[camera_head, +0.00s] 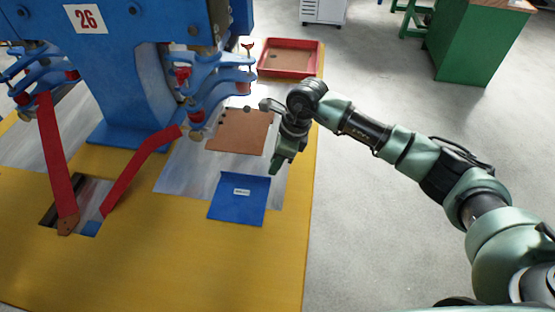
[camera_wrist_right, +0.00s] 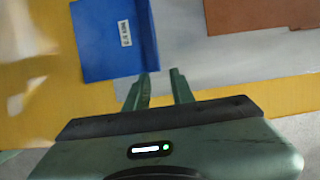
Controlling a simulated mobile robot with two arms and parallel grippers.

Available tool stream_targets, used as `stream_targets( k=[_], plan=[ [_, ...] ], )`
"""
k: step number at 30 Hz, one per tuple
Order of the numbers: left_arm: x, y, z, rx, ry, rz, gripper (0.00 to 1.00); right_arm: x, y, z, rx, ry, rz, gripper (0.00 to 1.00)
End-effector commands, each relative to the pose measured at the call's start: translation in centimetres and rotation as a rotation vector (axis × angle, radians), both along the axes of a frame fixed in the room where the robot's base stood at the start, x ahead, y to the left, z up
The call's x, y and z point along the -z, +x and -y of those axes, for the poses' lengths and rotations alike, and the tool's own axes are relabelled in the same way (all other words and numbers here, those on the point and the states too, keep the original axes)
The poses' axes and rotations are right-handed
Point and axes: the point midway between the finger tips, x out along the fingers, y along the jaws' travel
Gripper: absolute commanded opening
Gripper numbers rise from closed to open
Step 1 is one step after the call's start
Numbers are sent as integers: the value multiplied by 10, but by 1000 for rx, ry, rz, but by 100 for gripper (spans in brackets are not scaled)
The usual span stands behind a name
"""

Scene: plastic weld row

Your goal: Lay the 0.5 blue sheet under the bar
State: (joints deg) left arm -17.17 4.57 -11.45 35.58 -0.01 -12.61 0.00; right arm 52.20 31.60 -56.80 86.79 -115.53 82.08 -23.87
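The blue sheet (camera_head: 232,210) lies flat on the yellow table, partly over the edge of a grey metal plate, with a small white label on it. It also shows in the right wrist view (camera_wrist_right: 105,55), where the label text is too small to read surely. My right gripper (camera_head: 277,166) is just beyond the sheet's far right corner. In the wrist view its fingers (camera_wrist_right: 161,76) are apart with nothing between them; one tip appears near the sheet's corner, and I cannot tell if they touch. The blue machine (camera_head: 140,80) stands at the left; I cannot clearly pick out its bar. My left gripper is out of view.
A brown sheet (camera_head: 235,140) lies on the grey plate (camera_head: 185,165) beyond the blue one. A red tray (camera_head: 263,72) stands at the far end. Red levers (camera_head: 57,160) hang over a table opening at left. The yellow table's (camera_head: 290,260) near right part is clear.

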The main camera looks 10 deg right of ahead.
Motion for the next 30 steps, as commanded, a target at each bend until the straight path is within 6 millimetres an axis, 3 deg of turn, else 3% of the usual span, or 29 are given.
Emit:
stream_targets(
  k=[15,28,30],
  plan=[
    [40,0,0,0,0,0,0,52,6,-15,0,3,1,24],
    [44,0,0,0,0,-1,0,57,7,-17,0,2,0,24],
    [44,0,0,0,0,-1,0,57,7,-17,0,2,0,7]
  ],
)
